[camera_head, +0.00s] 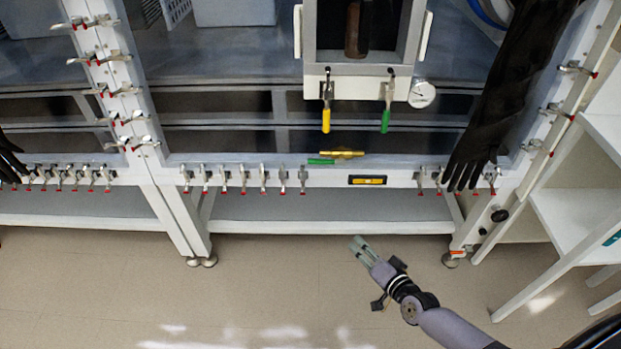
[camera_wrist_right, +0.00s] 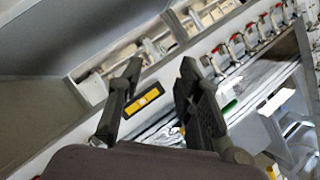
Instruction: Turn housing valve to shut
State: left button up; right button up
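A brass valve body (camera_head: 342,153) with a green lever (camera_head: 321,161) sits at the front rail of the glovebox, the lever lying sideways. Above it, a white box (camera_head: 347,78) carries a hanging yellow handle (camera_head: 326,119) and a hanging green handle (camera_head: 386,120), both pointing down. I cannot tell which of these is the housing valve. My right gripper (camera_head: 359,243) is below and in front of the rail, apart from all of them. In the right wrist view its fingers (camera_wrist_right: 160,78) are spread and empty. My left gripper is not in view.
A round gauge (camera_head: 422,94) is right of the handles. A yellow-and-black label (camera_head: 367,180) is on the rail; it also shows in the right wrist view (camera_wrist_right: 143,101). Red-tipped clamps (camera_head: 244,178) line the rail. A black glove (camera_head: 500,95) hangs at right. The floor is clear.

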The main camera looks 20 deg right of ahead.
notch_tip(320, 180, up, 6)
jog(key=w+a+f+m+t+b, duration=0.1)
jog(key=w+m+t+b, duration=0.1)
jog(key=m+t+y+b, duration=0.1)
jog(key=m+t+b, duration=0.15)
jog(key=m, duration=0.25)
send_near(318, 163)
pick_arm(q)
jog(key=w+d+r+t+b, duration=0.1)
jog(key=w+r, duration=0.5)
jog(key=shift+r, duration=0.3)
pick_arm(e)
jog(key=shift+x, duration=5.3)
jog(key=shift+d+f, duration=0.1)
jog(key=shift+f, duration=0.1)
jog(key=shift+c, duration=0.3)
grip_shut()
